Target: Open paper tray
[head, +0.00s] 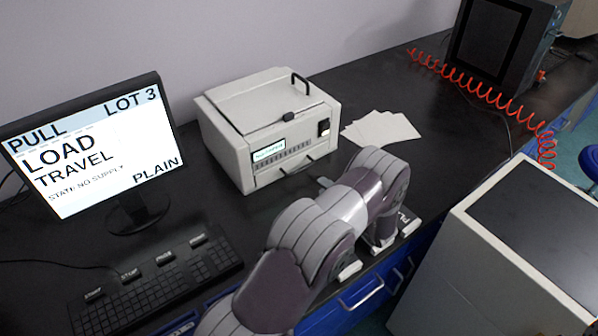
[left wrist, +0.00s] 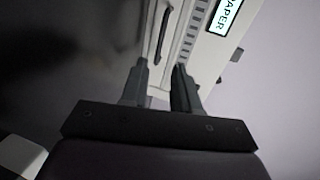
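A pale box-shaped machine (head: 268,135) stands on the black bench, with a small lit display and a row of vents on its front. The paper tray's dark handle (head: 297,164) is low on that front, and the tray looks shut. In the left wrist view the handle (left wrist: 163,35) lies ahead of my fingertips, apart from them. My left gripper (left wrist: 160,66) is open, with a clear gap between its fingers and nothing held. In the head view my left arm hides most of this gripper (head: 325,183). My right gripper is not in view.
Loose white sheets (head: 382,128) lie right of the machine. A monitor (head: 95,145) reading "PULL", "LOAD" and "STATE NO SUPPLY" stands left, behind a keyboard (head: 155,285). A red coiled hose (head: 490,95) runs across the bench at right. A pale cabinet (head: 460,265) stands at lower right.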

